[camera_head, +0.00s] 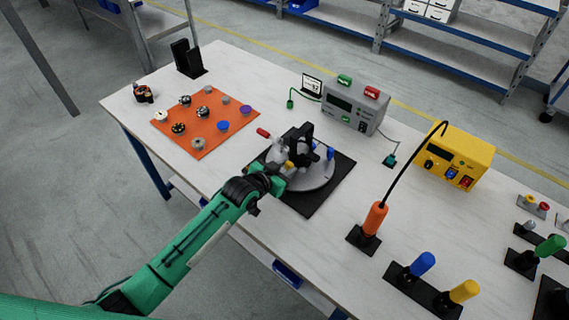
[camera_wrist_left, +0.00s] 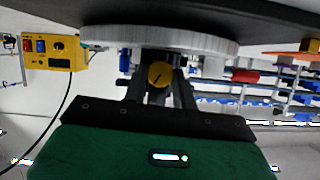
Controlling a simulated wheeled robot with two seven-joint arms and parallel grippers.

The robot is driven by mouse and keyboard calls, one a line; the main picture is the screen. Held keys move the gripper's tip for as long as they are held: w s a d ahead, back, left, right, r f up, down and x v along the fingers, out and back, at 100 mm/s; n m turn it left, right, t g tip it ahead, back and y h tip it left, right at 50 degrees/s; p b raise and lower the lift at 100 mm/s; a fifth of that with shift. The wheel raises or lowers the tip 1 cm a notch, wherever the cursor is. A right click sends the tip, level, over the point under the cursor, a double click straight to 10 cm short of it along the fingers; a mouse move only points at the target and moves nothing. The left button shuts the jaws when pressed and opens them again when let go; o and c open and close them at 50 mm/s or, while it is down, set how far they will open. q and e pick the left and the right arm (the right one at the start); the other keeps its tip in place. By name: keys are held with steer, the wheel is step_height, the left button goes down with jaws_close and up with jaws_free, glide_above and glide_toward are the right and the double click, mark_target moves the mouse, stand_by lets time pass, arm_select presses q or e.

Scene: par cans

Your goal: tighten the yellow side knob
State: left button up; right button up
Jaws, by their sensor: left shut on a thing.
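The yellow side knob (camera_wrist_left: 158,74) sits between the two dark fingers of my left gripper (camera_wrist_left: 160,88) in the left wrist view, just off the rim of a grey round plate (camera_wrist_left: 200,38). In the head view only a small bit of the yellow knob (camera_head: 290,164) shows beside my left gripper (camera_head: 286,169). The gripper is shut on the knob. The round plate (camera_head: 318,182) carries a dark upright bracket (camera_head: 303,134) and lies on a black mat (camera_head: 313,206). My right gripper is in neither view.
An orange mat (camera_head: 208,140) with several small knobs lies to the left. A grey instrument box (camera_head: 352,104) and a yellow box (camera_head: 458,156) stand behind. An orange-handled tool (camera_head: 375,218) stands upright to the right, near blue (camera_head: 422,264) and yellow (camera_head: 464,291) handles.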

arm_select(q)
steer(key=shift+m+t+p, duration=0.3)
steer(key=shift+m, duration=0.1)
steer(key=shift+y, duration=0.3)
steer(key=o, duration=1)
steer(key=shift+s, duration=0.1)
steer(key=b+v, duration=0.1)
steer(key=v, duration=1.2)
steer(key=shift+s+a+r, duration=0.1)
steer(key=shift+s+a, duration=0.05)
steer(key=shift+s, duration=0.15)
